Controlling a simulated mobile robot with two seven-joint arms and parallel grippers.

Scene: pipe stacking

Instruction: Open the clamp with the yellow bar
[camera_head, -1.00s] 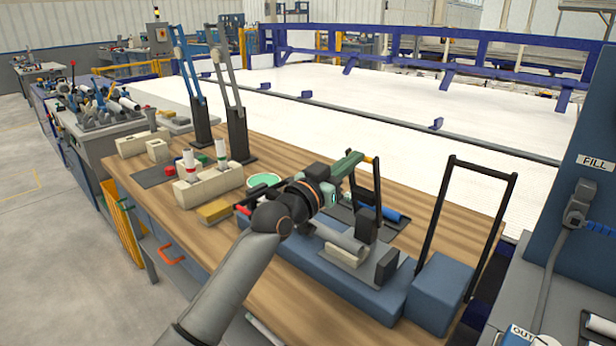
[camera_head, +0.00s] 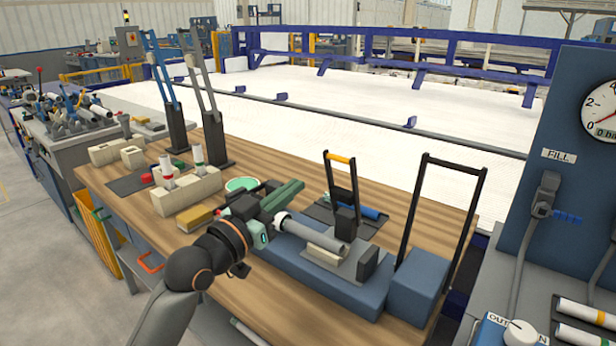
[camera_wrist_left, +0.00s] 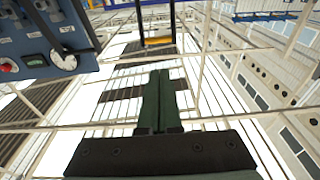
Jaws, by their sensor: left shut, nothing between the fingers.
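The clamp's yellow bar (camera_head: 340,157) tops a narrow black U-shaped frame that stands upright over the blue fixture (camera_head: 340,284). The yellow bar also shows near the top of the left wrist view (camera_wrist_left: 158,41), ahead of the fingers and apart from them. A grey pipe (camera_head: 316,236) lies on the fixture beside dark clamp blocks (camera_head: 346,223). My left gripper (camera_head: 297,188) has green fingers shut together and empty, left of the yellow bar and a little lower, not touching it. My right gripper is not in view.
A taller black frame (camera_head: 453,165) rises from the blue box (camera_head: 418,288) at right. A beige block (camera_head: 186,192) with upright white pieces, a yellow block (camera_head: 195,218) and a green-rimmed dish (camera_head: 241,185) stand left. A dark tray with a blue cylinder (camera_head: 368,211) lies behind the clamp.

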